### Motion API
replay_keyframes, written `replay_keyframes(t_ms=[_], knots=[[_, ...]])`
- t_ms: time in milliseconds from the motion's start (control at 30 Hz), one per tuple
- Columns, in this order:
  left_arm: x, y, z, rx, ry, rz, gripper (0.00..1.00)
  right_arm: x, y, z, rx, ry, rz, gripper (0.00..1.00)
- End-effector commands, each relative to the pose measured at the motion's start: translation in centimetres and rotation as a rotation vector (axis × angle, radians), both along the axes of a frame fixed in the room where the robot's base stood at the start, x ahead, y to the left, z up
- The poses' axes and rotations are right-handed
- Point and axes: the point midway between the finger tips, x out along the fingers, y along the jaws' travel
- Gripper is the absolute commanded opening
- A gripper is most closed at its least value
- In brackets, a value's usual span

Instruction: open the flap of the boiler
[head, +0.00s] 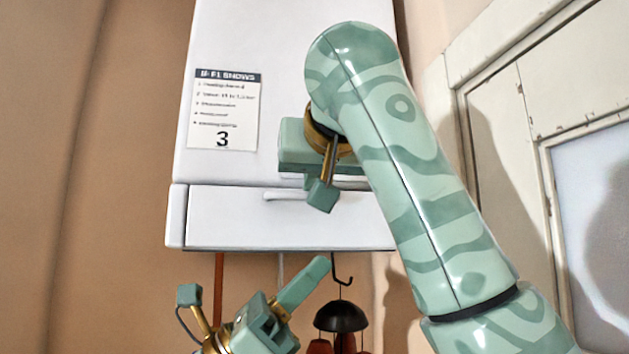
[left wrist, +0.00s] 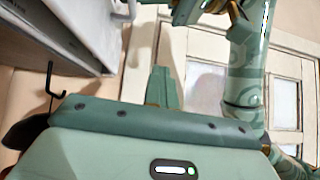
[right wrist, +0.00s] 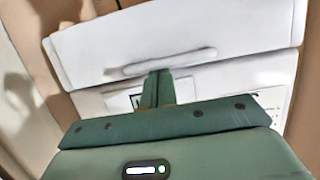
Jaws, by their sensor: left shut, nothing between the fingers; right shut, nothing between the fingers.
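The white boiler (head: 270,80) hangs on the wall, its flap (head: 225,220) a wide panel at the bottom that looks closed. A pale bar handle (head: 283,196) sits on the flap's upper part. In the right wrist view, the boiler appears upside down, and the shut fingers of my right gripper (right wrist: 157,76) overlap the handle (right wrist: 170,63); I cannot tell whether they touch. In the head view my right arm hides those fingertips and part of the boiler. My left gripper (head: 318,268) is shut and empty below the flap; it also shows in the left wrist view (left wrist: 161,72).
A paper notice (head: 223,110) is on the boiler front. Below hang a dark hook (head: 343,275) and a dark-topped object (head: 341,317) with reddish-brown parts. A pipe (head: 218,270) runs down beneath the boiler. A pale framed window (head: 600,190) stands at right. The wall at left is bare.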

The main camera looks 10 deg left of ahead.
Motion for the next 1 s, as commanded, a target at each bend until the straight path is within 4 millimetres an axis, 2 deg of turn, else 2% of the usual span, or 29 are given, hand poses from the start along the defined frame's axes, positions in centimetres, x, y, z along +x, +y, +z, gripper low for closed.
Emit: replay_keyframes(t_ms=[267, 500, 767, 833, 867, 1000], knots=[[0.0, 0.0, 0.0, 0.0, 0.0, 0.0, 0.0, 0.1, 0.0, 0.0, 0.001, 0.0, 0.0, 0.0], [0.0, 0.0, 0.0, 0.0, 0.0, 0.0, 0.0, -1.0, -0.4, -0.8, 0.001, 0.001, 0.0, 0.0], [0.0, 0.0, 0.0, 0.0, 0.0, 0.0, 0.0, -1.1, -0.4, -0.8, 0.0, 0.002, -0.001, 0.0], [0.0, 0.0, 0.0, 0.0, 0.0, 0.0, 0.15, -1.1, -0.4, -0.8, 0.0, 0.001, -0.001, 0.0], [0.0, 0.0, 0.0, 0.0, 0.0, 0.0, 0.19, -1.1, -0.4, -0.8, 0.0, 0.001, -0.001, 0.0], [0.0, 0.0, 0.0, 0.0, 0.0, 0.0, 0.19, -1.1, -0.4, -0.8, 0.001, 0.001, 0.0, 0.0]])
